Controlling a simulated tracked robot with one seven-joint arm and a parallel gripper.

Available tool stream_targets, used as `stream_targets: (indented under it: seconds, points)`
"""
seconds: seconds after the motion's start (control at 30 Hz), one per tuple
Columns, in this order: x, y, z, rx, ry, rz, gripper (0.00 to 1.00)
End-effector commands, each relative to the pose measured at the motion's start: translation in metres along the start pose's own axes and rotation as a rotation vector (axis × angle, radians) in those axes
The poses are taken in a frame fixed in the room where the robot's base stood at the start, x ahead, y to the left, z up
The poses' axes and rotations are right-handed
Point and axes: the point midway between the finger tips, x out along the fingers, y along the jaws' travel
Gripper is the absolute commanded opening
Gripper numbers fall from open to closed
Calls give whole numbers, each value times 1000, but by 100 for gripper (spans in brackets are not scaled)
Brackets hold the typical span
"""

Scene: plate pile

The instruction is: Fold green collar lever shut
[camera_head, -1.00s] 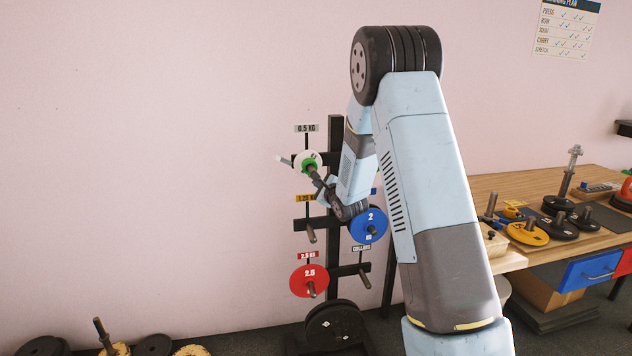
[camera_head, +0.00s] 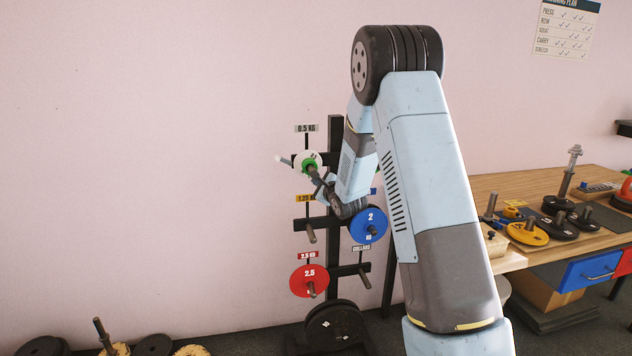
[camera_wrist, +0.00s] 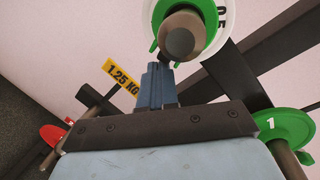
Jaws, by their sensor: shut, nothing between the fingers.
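The green collar (camera_wrist: 154,20) sits around the end of the peg (camera_wrist: 180,42) on the 0.5 kg arm of the rack, in front of a white plate (camera_wrist: 218,22). In the head view the green collar (camera_head: 308,167) is small, so its lever's angle cannot be told. In the wrist view a green edge shows just above my fingertips. My gripper (camera_wrist: 157,68) is shut and empty, its blue fingers pointing up just below the collar and peg end. Whether they touch the collar is unclear. In the head view my gripper (camera_head: 323,186) is just below and right of the collar.
The rack's black post (camera_head: 334,135) stands behind. A blue plate (camera_head: 364,228) and a red plate (camera_head: 304,281) hang lower. A green plate (camera_wrist: 280,123) is at the right in the wrist view. A wooden bench (camera_head: 500,184) with weights is at right. The wall area left of the rack is clear.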

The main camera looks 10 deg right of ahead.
Motion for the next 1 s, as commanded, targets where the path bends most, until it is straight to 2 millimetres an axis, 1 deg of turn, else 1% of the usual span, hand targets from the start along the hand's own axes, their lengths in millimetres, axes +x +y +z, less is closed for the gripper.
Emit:
stream_targets:
  seconds: [0.17,0.7,1.0]
  points:
    - [-3,2,-2,0,0,0,0]
    - [-20,15,-15,0,1,1,0]
    - [-21,15,-15,0,0,0,0]
